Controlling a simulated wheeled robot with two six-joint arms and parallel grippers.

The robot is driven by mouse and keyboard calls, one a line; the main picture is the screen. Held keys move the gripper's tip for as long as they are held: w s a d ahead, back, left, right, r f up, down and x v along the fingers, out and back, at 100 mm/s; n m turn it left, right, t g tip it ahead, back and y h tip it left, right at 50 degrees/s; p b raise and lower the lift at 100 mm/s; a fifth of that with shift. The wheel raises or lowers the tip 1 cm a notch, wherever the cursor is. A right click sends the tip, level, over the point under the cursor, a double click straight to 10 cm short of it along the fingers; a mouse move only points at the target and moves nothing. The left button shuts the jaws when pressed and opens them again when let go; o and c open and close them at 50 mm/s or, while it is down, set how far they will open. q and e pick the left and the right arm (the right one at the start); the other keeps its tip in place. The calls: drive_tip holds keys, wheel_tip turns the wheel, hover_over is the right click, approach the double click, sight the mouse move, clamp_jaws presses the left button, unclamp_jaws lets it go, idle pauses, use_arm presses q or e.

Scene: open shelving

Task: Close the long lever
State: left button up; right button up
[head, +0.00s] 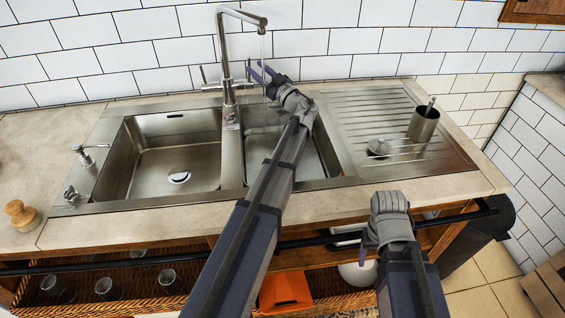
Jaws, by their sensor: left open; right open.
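A tall steel faucet (226,60) stands behind the double sink, its spout (242,15) bent to the right. A thin stream of water (262,48) falls from the spout. The faucet has an upright lever on its left (204,76) and another on its right (248,70); I cannot tell which is longer. My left gripper (262,74) is open just right of the right lever, near the water stream; contact is unclear. My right gripper (365,246) is open and low, in front of the counter's front edge, away from the faucet.
The left basin (150,165) is empty; my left arm crosses the right basin (262,150). A steel cup (424,124) and small round metal piece (378,147) sit on the drainboard (345,110). A black rail (110,262) runs along the front, above a wicker basket (135,285) with glasses.

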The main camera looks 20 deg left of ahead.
sight(249, 59)
use_arm(q)
drive_tip(key=shift+r, duration=0.1)
idle(0.4)
drive_tip(key=s+r+m+t+h+p, duration=0.35)
drive_tip(key=m+h+p, duration=0.2)
drive_tip(key=p, duration=0.25)
drive_tip(key=shift+m+t+h, duration=0.25)
drive_tip(key=shift+t+h, duration=0.5)
drive_tip(key=shift+h, duration=0.1)
drive_tip(key=x, duration=0.3)
drive_tip(key=f+x, duration=0.1)
drive_tip(key=x, duration=0.2)
drive_tip(key=shift+w+f, duration=0.15)
drive_tip(key=shift+w, duration=0.25)
clamp_jaws()
